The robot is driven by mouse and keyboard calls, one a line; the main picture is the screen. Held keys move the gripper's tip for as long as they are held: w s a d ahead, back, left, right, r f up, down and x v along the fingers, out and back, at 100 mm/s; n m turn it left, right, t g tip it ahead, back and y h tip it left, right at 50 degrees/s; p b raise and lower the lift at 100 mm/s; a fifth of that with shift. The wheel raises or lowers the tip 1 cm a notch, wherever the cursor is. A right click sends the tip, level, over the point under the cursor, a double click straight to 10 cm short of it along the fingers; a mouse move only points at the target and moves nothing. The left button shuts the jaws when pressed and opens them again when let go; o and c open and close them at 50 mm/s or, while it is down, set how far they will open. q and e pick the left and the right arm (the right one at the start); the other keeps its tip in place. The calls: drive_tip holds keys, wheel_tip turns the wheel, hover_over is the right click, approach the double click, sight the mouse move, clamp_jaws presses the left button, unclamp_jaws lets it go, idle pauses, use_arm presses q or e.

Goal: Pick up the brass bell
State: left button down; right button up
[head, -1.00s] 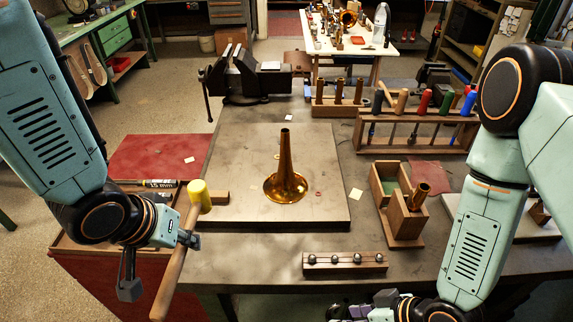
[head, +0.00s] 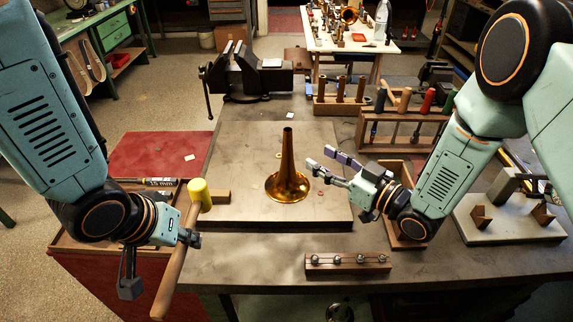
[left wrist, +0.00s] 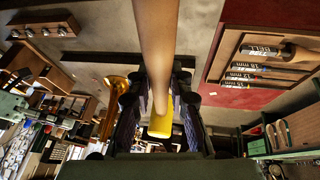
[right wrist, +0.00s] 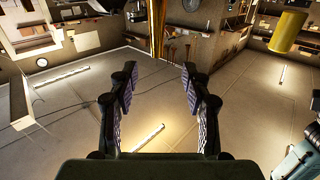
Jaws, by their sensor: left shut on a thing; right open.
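The brass bell (head: 287,180) stands upright on its flared mouth on the grey board (head: 235,205) in the middle of the bench. It also shows in the left wrist view (left wrist: 110,105) and, cut off by the top edge, in the right wrist view (right wrist: 157,25). My right gripper (head: 327,163) is open and empty just right of the bell, apart from it, fingers pointing left towards it. My left gripper (head: 160,262) is shut on the wooden handle of a yellow-headed mallet (head: 198,195), left of the board. The mallet handle (left wrist: 157,50) fills the middle of the left wrist view.
A rack with several steel balls (head: 347,263) lies at the front. A black vise (head: 250,75) and a wooden peg block (head: 340,105) stand behind the board. A tool rack (head: 400,130) is behind my right arm.

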sight(291, 136)
drive_tip(key=x, duration=0.7)
drive_tip(key=shift+w+r, duration=0.2)
drive_tip(key=shift+r, duration=0.2)
drive_tip(key=shift+r+x, duration=0.15)
drive_tip(key=shift+x, duration=0.75)
drive_tip(key=shift+r+x, duration=0.15)
drive_tip(key=shift+x, duration=0.8)
drive_tip(key=shift+w+a+f, duration=0.2)
drive_tip(key=shift+w+a, duration=0.25)
drive_tip(key=shift+w, duration=0.1)
drive_tip(key=shift+s+d+r, duration=0.25)
drive_tip(key=shift+s+d, duration=0.05)
drive_tip(key=shift+d, duration=0.05)
drive_tip(key=c, duration=0.4)
drive_tip(key=shift+w+a+f, duration=0.2)
drive_tip(key=shift+a, duration=0.05)
clamp_jaws()
drive_tip(key=shift+s+d, duration=0.1)
